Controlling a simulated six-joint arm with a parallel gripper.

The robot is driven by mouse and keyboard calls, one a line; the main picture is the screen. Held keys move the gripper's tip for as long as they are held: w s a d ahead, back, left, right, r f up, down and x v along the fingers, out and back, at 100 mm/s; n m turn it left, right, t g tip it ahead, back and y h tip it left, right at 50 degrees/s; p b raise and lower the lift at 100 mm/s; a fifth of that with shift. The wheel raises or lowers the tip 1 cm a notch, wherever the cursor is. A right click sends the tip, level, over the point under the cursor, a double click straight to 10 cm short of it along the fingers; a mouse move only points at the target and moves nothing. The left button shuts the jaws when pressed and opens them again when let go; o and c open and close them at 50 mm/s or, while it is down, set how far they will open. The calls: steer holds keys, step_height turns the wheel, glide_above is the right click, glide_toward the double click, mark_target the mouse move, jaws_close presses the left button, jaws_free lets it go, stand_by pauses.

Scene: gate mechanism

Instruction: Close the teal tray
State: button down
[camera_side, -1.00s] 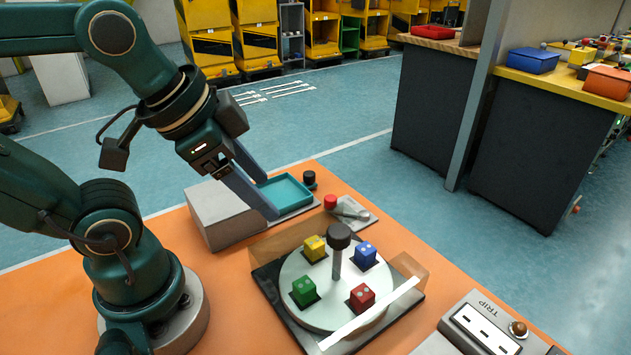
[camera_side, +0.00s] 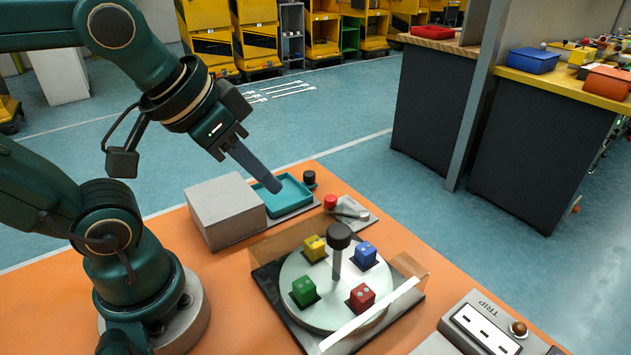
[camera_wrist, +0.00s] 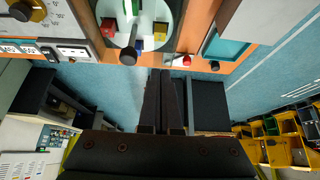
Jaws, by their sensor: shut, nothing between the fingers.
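The teal tray (camera_side: 288,196) sticks out of the right side of a grey box (camera_side: 226,210) at the back of the orange table. It looks empty, and its black knob (camera_side: 309,178) is at its outer end. My gripper (camera_side: 274,186) is shut and empty, with its fingertips over the tray in the side view; I cannot tell whether they touch it. In the wrist view my shut fingers (camera_wrist: 163,75) point up the picture, and part of the teal tray (camera_wrist: 226,50) shows to their upper right.
A red button (camera_side: 330,201) sits on a small grey plate beside the tray. A turntable (camera_side: 322,302) with coloured dice and a black-topped post stands in front, with a clear panel and a white bar. A TRIP box (camera_side: 484,330) is at the lower right.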

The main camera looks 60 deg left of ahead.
mark_target(288, 188)
steer(key=w+a+r+n+y, duration=0.1)
steer(key=w+a+r, duration=0.25)
steer(key=w, duration=0.45)
steer(key=w+a+r+n, duration=0.1)
steer(key=w+a+r, duration=0.1)
steer(key=w+a, duration=0.35)
steer(key=w+a+f+n+g, duration=0.1)
steer(key=w+a+f+n, duration=0.1)
steer(key=w+a+f, duration=0.5)
steer(key=a+f, duration=0.1)
steer(key=f, duration=0.3)
steer(key=w+a+f+n+g, duration=0.1)
steer(key=w+a+f, duration=0.1)
steer(key=f, duration=0.3)
steer(key=w+a+f+g, duration=0.1)
steer(key=w+a+f, duration=0.1)
steer(key=f, duration=0.3)
steer(key=shift+a+f+y, duration=0.15)
steer(key=shift+f+y, duration=0.05)
steer(key=shift+y, duration=0.2)
steer(key=shift+s+d, duration=0.3)
steer(key=shift+s, duration=0.3)
steer(key=shift+s+d, duration=0.25)
steer(key=shift+s, duration=0.35)
steer(key=shift+s+d, duration=0.3)
steer(key=shift+s, duration=0.3)
